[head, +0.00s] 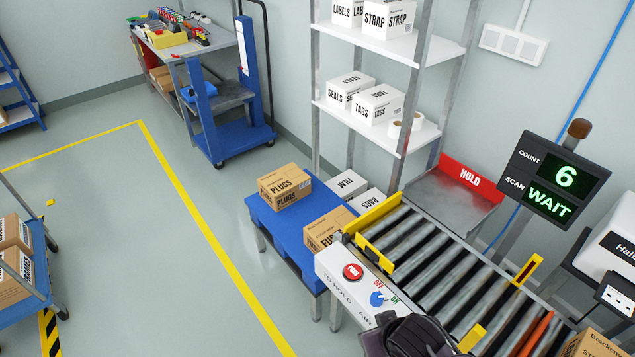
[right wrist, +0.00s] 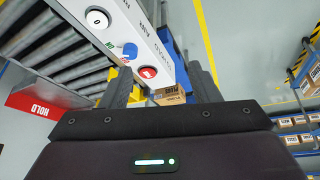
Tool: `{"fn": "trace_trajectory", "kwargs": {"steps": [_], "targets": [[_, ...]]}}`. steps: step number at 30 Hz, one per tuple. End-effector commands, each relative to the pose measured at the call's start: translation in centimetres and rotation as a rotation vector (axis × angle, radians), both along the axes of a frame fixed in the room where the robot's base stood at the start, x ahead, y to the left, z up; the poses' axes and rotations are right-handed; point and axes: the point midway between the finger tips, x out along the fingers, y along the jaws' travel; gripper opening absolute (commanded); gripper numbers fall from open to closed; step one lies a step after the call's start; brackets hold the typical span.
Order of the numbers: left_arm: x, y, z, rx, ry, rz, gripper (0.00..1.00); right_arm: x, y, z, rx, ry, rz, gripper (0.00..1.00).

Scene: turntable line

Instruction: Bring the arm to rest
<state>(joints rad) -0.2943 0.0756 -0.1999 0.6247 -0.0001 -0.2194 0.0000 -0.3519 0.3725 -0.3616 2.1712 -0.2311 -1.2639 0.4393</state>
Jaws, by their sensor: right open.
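My right gripper (right wrist: 160,75) is open, with its two dark fingers apart and nothing visibly held between them in the right wrist view. In the head view a dark part of my right arm (head: 408,338) shows at the bottom edge, beside the white control box (head: 345,283) and in front of the roller conveyor. The fingertips cannot be made out there. The box carries a red button (head: 353,272) and a blue knob (head: 377,299); both also show beyond the fingers in the right wrist view (right wrist: 147,72). My left gripper is in neither view.
The roller conveyor (head: 425,262) runs to a red HOLD plate (head: 465,177). A blue table (head: 262,222) bears PLUGS (head: 285,187) and FUSES (head: 328,229) cartons. A display (head: 553,180) reads count 6, WAIT. A carton (head: 592,343) stands at bottom right. Floor left is mostly clear.

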Motion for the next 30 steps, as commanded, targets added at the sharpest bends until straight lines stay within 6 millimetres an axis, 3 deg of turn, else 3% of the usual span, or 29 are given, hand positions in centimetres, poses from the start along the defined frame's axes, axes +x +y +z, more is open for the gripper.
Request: {"fn": "trace_trajectory", "kwargs": {"steps": [6,15,23,30], "targets": [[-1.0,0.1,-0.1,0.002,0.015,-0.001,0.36,-1.8,-2.7,3.8,-0.010,0.042,-0.074,0.56],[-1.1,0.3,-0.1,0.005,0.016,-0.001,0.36,-5.5,-6.8,7.3,-0.018,0.135,-0.151,0.56],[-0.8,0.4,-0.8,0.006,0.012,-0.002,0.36,-4.2,-6.6,1.4,-0.026,0.156,-0.143,0.56],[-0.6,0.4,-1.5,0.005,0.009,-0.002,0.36,-3.6,-6.4,-6.2,-0.028,0.180,-0.140,0.56]]}}
